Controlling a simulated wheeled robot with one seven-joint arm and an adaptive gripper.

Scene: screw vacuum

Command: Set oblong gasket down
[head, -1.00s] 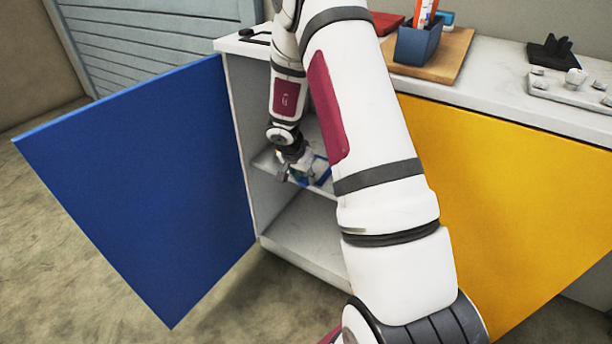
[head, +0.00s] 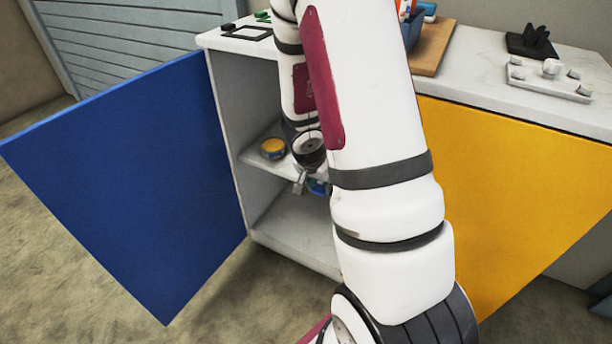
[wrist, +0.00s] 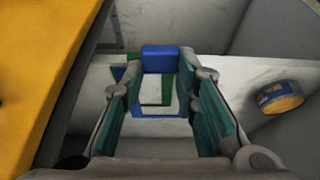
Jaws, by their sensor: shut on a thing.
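My gripper (wrist: 162,85) is inside the open cabinet, at the front of its middle shelf (wrist: 240,70). It is shut on a blue rectangular frame (wrist: 160,60), which I take to be the oblong gasket. The blue frame lies between the two teal-padded fingers in the wrist view. A green frame-shaped piece (wrist: 166,90) shows through and behind it; I cannot tell whether they touch. In the head view my gripper (head: 303,184) is partly hidden by my arm, with a bit of blue (head: 318,187) beside it.
A round yellow-and-blue tin (head: 273,148) stands on the shelf, right of my gripper in the wrist view (wrist: 281,98). The blue door (head: 125,190) and yellow door (head: 520,200) stand open. The counter (head: 480,85) above holds several items. The lower compartment (head: 300,232) looks clear.

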